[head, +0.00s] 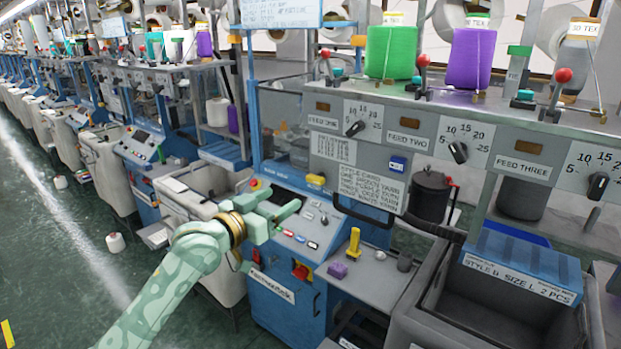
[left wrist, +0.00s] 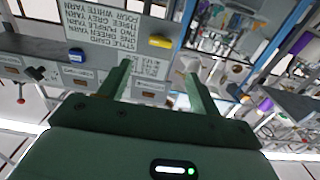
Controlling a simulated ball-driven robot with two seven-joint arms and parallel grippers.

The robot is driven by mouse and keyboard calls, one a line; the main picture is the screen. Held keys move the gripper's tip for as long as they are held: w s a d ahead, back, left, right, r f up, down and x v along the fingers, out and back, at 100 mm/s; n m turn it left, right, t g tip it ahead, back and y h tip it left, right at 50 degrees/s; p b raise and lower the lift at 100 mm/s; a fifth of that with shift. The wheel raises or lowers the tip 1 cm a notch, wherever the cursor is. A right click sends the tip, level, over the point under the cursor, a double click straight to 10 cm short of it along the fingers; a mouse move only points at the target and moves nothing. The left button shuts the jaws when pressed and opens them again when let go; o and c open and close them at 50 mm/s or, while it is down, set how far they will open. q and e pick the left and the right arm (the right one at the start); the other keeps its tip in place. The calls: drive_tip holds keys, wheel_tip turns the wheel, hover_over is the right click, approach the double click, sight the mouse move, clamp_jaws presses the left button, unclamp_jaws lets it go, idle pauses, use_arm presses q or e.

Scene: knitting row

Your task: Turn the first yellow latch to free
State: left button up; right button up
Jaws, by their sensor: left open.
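A small yellow latch (head: 316,179) sits at the lower left edge of the grey feed panel, left of the style card, in the head view. It also shows in the left wrist view as a yellow bar (left wrist: 160,42), lying sideways beyond the gap between my fingertips. My left gripper (head: 284,198) is open and empty in front of the blue machine's control panel, below and left of the latch and apart from it. In the left wrist view its two green fingers (left wrist: 158,75) stand wide apart. My right gripper is not in view.
A yellow upright piece (head: 354,243) and a purple block (head: 338,270) stand on the small grey shelf. A blue-lidded grey bin (head: 522,268) is at the right. Feed dials (head: 355,128) line the panel. A white bin (head: 190,196) stands behind my left arm.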

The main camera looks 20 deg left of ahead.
sight(312, 180)
use_arm(q)
drive_tip(key=x, duration=1.2)
drive_tip(key=shift+w+f, duration=0.1)
drive_tip(key=c, duration=1)
